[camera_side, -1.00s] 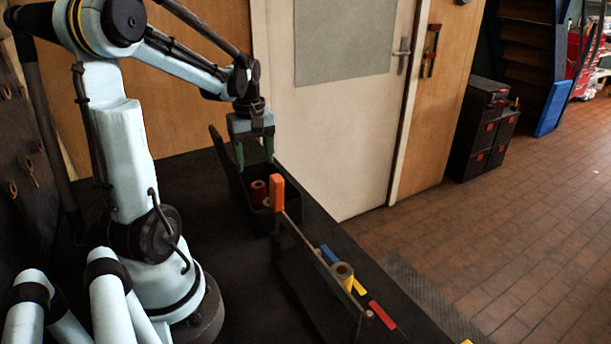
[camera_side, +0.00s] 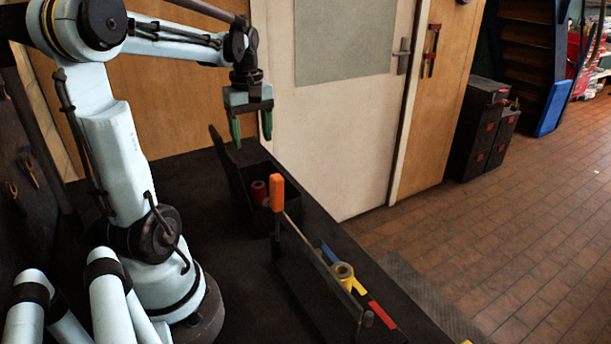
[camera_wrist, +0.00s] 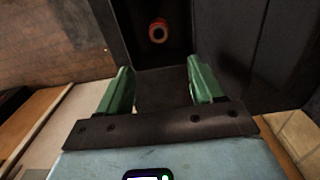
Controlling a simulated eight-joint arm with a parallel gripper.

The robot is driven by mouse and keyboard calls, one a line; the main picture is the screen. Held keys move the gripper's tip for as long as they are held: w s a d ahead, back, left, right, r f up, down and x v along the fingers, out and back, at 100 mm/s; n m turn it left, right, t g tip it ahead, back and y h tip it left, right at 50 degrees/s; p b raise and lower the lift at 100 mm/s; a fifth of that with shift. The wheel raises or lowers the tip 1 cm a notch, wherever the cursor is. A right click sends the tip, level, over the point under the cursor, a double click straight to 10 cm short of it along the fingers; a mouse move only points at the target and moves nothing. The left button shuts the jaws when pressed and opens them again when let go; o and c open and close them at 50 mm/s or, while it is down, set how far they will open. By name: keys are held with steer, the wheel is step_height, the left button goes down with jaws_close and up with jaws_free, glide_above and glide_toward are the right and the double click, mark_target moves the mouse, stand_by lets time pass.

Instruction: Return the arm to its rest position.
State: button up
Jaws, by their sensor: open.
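My gripper (camera_side: 252,128) hangs above the dark open box (camera_side: 236,196) on the bench. Its two green fingers are apart and nothing is between them. In the wrist view my gripper (camera_wrist: 160,92) is also open and empty, with the box below it. A red spool (camera_side: 259,194) stands inside the box, and a paler one beside it is partly hidden. In the wrist view a single reddish spool (camera_wrist: 158,31) shows in the box.
A yellow roll (camera_side: 343,272) and blue, yellow and red pieces lie along the bench edge. A white door (camera_side: 345,130) stands behind. The air around the gripper looks clear.

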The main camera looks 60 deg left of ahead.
steer(key=shift+f, duration=6.4)
